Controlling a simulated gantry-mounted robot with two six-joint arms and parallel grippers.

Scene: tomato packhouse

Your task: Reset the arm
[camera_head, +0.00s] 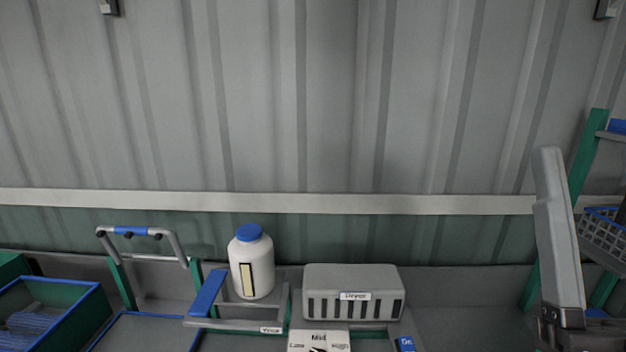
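One of my arms (560,245) rises at the right side of the head view, with a long grey link standing nearly upright and a dark joint at the bottom edge. Its gripper is out of the picture. My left arm and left gripper do not show. Whether either gripper holds anything cannot be seen.
A white bottle with a blue cap (253,268) stands behind a grey frame with a blue bar (207,293). A grey slotted box (352,293) is right of it. A blue-rimmed green crate (92,312) is at left, a rack with a basket (603,232) at right. A corrugated wall stands behind.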

